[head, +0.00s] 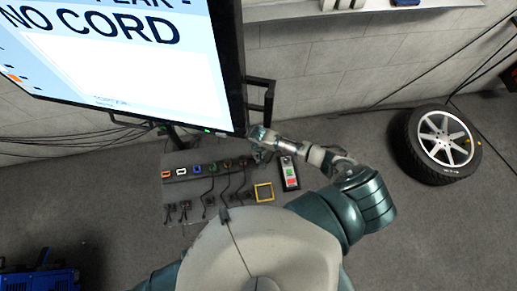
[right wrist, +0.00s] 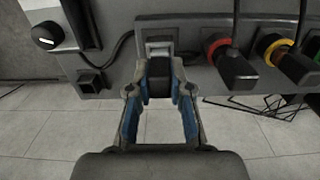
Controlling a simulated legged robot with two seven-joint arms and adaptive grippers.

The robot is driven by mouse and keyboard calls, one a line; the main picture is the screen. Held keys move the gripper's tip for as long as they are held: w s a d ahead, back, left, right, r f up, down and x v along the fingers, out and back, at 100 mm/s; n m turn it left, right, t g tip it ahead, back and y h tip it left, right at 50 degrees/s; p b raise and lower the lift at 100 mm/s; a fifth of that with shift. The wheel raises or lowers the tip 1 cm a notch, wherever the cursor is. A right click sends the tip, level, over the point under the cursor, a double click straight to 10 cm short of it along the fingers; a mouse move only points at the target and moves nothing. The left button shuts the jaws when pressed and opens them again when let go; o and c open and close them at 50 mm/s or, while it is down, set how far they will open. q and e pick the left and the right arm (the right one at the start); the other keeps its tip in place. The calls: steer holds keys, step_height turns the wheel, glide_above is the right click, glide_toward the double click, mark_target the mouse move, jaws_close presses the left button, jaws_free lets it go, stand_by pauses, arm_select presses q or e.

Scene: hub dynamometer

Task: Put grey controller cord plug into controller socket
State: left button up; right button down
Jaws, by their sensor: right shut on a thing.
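The grey controller socket (right wrist: 158,48) is a light grey-rimmed opening on the panel's front in the right wrist view. The cord plug (right wrist: 159,86), a dark block, sits between my right fingertips just at this socket. My right gripper (right wrist: 160,72), with blue-padded fingers, is shut on the plug. Whether the plug is seated in the socket or only in front of it, I cannot tell. In the head view my right gripper (head: 262,140) is at the right end of the socket row, and the plug there is too small to make out. My left gripper is not in view.
Neighbouring plugs with red (right wrist: 220,48) and yellow (right wrist: 270,46) rings stand close on the right in the wrist view. A button box (head: 289,173), a yellow frame (head: 264,192), a large screen (head: 125,60) reading "NO CORD" and a wheel (head: 444,140) surround the panel.

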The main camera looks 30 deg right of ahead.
steer(key=shift+f, duration=0.2)
steer(key=c, duration=1)
jaws_free()
step_height(320, 180, up, 12)
steer(key=shift+f, duration=0.1)
